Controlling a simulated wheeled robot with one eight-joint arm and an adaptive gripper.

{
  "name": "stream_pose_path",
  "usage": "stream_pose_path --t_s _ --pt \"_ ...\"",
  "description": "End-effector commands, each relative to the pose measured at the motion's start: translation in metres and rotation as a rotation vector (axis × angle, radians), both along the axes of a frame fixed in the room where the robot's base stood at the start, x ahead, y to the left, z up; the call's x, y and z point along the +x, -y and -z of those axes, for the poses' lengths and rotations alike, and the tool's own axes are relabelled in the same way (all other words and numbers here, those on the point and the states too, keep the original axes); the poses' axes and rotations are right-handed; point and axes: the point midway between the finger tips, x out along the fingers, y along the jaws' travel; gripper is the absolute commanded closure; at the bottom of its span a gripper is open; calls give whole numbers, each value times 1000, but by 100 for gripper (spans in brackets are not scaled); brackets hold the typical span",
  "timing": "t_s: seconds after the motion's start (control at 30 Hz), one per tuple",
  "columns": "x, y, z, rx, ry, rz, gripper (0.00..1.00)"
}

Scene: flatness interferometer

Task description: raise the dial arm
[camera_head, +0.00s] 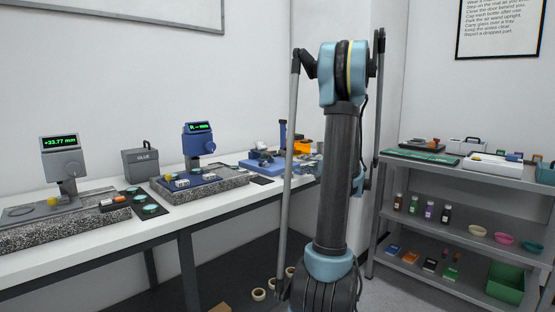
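Two dial gauge stands stand on the long white bench. The grey one (60,160) at the left has a green display reading about +33.77 mm, and its head sits over a speckled granite block (60,231). The blue one (198,142) stands farther back on a second granite block (218,187), and its display is too small to read surely. I cannot tell which stand has the dial arm. My arm rises in the middle of the picture and hides part of the bench's far end. My gripper does not show.
The white bench (160,221) runs along the left wall. A grey case (141,163) stands between the gauges. Blue and orange items crowd its far end. A grey shelf rack (437,214) with bottles and bowls stands at right. Tape rolls (258,294) lie low near my arm.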

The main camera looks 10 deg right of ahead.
Motion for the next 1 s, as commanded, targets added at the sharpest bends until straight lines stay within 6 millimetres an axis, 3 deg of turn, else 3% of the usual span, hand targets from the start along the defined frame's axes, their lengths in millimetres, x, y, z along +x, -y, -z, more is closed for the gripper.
stream_pose_path --t_s 0.27,1.0 --pt "17 -7 -1 14 7 3 69" --pt "117 -82 -2 12 6 2 69"
